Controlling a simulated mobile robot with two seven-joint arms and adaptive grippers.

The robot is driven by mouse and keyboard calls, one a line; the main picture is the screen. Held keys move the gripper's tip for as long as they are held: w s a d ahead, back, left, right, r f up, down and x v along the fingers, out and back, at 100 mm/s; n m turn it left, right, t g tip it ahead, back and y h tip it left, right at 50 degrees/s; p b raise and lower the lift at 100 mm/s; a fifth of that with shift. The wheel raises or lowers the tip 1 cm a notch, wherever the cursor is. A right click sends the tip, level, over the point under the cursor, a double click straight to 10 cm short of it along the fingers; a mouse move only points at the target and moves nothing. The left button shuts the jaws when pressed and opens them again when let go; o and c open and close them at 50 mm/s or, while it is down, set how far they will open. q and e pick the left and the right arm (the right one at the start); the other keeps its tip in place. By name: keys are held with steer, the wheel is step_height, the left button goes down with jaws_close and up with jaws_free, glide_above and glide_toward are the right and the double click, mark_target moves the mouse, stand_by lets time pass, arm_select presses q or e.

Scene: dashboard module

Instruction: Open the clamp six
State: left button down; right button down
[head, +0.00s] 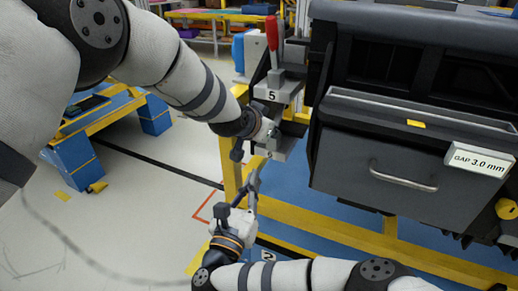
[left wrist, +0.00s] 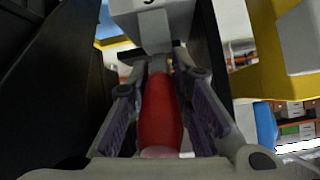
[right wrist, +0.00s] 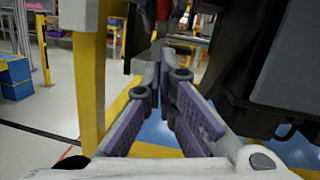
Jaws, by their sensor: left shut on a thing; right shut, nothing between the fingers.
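My left gripper (head: 275,140) is beside the clamp mount at the left side of the dashboard module. In the left wrist view it is shut on a red clamp handle (left wrist: 160,115), which lies between the two fingers. A grey block (left wrist: 150,18) with a partly cut-off digit is just beyond; I cannot read the number surely. In the head view the held handle is hidden. Another clamp with an upright red handle (head: 272,33) and label 5 (head: 272,96) stands just above. My right gripper (head: 253,180) is below the left one, shut and empty; its closed fingers also show in the right wrist view (right wrist: 165,60).
The dark dashboard module (head: 390,150) with a silver handle (head: 403,178) and a "GAP 3.0 mm" label (head: 479,160) fills the right. A yellow frame (head: 340,226) runs below it. Open floor (head: 130,215) lies to the left, with a blue and yellow stand (head: 70,160).

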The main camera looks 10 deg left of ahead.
steer(key=w+r, duration=0.4)
steer(key=w, duration=0.3)
steer(key=shift+w+d, duration=0.3)
steer(key=shift+d, duration=0.15)
steer(key=shift+r, duration=0.1)
